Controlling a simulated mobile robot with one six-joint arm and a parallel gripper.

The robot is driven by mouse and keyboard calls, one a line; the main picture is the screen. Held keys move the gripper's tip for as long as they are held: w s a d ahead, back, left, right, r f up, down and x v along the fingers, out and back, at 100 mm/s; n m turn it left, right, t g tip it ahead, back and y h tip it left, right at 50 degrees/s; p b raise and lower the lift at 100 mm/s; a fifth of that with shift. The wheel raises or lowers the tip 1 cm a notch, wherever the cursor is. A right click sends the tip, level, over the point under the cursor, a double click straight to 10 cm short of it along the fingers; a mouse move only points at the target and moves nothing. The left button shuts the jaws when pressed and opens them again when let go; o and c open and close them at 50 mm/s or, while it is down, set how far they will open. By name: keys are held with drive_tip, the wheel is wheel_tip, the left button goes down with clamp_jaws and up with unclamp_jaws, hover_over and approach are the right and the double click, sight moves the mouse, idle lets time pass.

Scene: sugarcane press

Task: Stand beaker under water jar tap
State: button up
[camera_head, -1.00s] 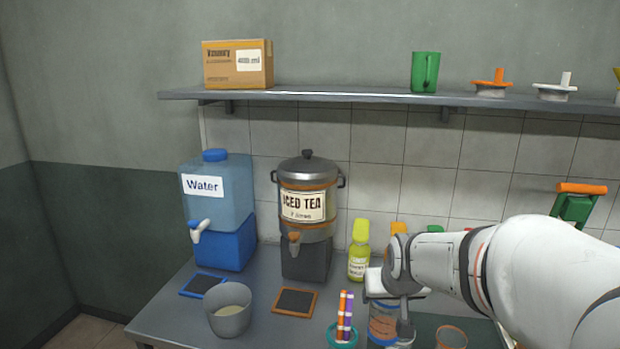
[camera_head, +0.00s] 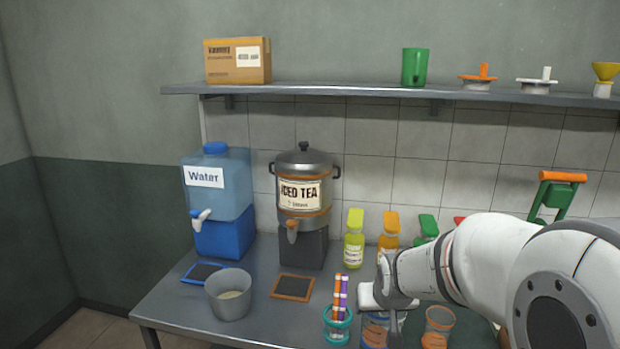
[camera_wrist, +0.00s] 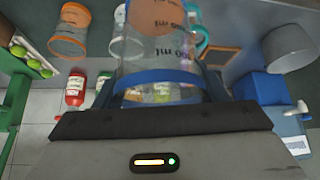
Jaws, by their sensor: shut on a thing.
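The water jar (camera_head: 217,190) stands at the left of the counter on a blue block (camera_head: 224,237), with its white tap (camera_head: 200,216) facing front. A blue-rimmed drip mat (camera_head: 203,273) lies below the tap. My gripper (camera_head: 388,298) is at the lower right and is shut on a clear beaker (camera_head: 375,332), well to the right of the jar. The jar's tap (camera_wrist: 300,108) also shows in the wrist view.
A grey pot (camera_head: 229,295) stands right in front of the drip mat. Several bottles (camera_head: 354,240) line the wall. An orange-banded cup (camera_head: 437,328) is right of the beaker.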

wheel_tip(320, 180, down, 28)
drive_tip(key=b, duration=0.5)
drive_tip(key=shift+r, duration=0.2)
drive_tip(key=shift+d, duration=0.15)
